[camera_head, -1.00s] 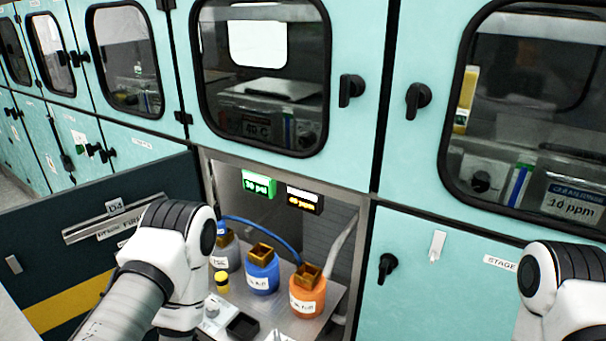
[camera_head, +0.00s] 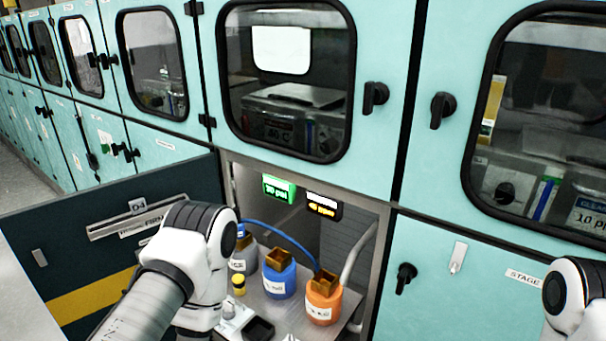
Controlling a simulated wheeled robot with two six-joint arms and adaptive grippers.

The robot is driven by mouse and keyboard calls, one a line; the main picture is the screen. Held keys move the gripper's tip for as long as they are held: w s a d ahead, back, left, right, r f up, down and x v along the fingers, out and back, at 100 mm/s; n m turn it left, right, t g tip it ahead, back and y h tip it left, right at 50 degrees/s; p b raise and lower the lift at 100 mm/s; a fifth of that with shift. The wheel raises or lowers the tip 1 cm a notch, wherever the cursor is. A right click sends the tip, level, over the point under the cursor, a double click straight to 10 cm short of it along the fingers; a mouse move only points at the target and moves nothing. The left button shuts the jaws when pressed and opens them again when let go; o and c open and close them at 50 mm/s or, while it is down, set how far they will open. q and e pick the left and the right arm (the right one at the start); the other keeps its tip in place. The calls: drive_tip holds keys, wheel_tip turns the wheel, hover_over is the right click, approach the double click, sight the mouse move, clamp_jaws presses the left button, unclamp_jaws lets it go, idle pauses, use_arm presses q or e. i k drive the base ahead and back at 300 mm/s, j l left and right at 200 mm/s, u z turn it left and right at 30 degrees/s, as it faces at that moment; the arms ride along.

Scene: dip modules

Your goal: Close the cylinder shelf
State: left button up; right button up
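The cylinder shelf (camera_head: 345,318) is a metal tray at the opening of a lower cabinet. It bears a blue cylinder (camera_head: 280,282), an orange cylinder (camera_head: 322,302) and a grey one (camera_head: 243,258), partly hidden by my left arm. A small yellow-capped item (camera_head: 239,284) and a black block (camera_head: 258,328) lie at the front. My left arm reaches over the shelf's left side; its gripper is out of view below the picture. My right arm shows at the lower right edge; its gripper is out of view too.
The dark cabinet door (camera_head: 85,245) stands open on the left. Inside the cabinet are a green display (camera_head: 279,188), an amber display (camera_head: 323,207), a blue hose (camera_head: 285,230) and a grey hose (camera_head: 352,248). Closed teal cabinets with black handles (camera_head: 375,97) surround the opening.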

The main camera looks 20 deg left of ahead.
sight(256, 316)
drive_tip(key=u, duration=1.05)
drive_tip(key=k+l+z, duration=0.1)
drive_tip(key=z, duration=0.35)
